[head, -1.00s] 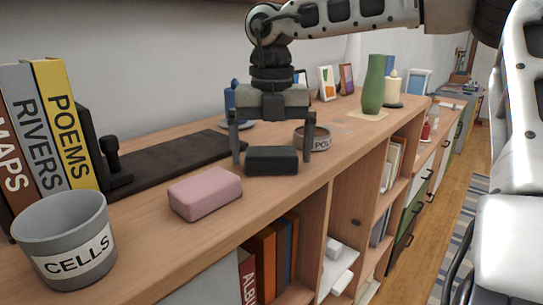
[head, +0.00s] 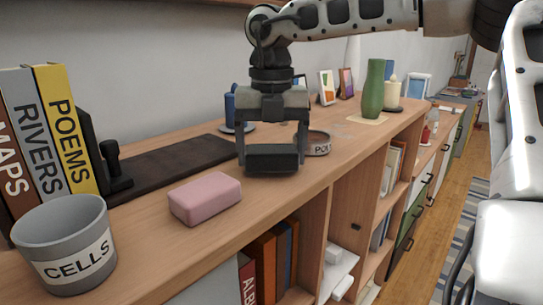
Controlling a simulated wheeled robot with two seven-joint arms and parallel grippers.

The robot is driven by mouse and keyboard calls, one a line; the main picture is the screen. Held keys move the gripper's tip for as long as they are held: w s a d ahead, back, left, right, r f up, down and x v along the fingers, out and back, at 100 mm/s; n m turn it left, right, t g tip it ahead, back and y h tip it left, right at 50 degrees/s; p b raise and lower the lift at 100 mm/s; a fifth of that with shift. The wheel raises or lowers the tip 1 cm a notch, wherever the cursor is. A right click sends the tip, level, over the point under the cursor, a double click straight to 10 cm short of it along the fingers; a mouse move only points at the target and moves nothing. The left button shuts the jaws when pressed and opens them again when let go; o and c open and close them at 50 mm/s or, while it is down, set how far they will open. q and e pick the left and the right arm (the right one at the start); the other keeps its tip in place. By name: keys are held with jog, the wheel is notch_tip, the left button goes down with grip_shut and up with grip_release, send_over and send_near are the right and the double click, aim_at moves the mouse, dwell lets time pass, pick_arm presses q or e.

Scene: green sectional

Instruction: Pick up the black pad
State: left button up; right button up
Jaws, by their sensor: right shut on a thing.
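The black pad (head: 272,158) is a small dark block on the wooden shelf top, in the middle of the head view. My right gripper (head: 272,155) reaches down from above, with one finger against each side of the pad. It is shut on the pad. I cannot tell whether the pad's underside is clear of the shelf top. My left gripper is not in view.
A pink block (head: 205,198) lies in front and left of the pad. A grey CELLS pot (head: 66,245) and books (head: 65,125) stand at the left. A low tin (head: 319,143) is just behind right. A green vase (head: 373,88) stands farther back.

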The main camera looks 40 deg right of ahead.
pick_arm(q)
jog(key=b, duration=0.1)
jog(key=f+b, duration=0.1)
jog(key=b, duration=0.1)
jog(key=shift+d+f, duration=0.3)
pick_arm(e)
jog(key=s+a+r, duration=0.1)
jog(key=s+r, duration=1)
jog(key=s, duration=0.3)
jog(key=shift+a+r, duration=0.2)
jog(key=shift+r, duration=0.15)
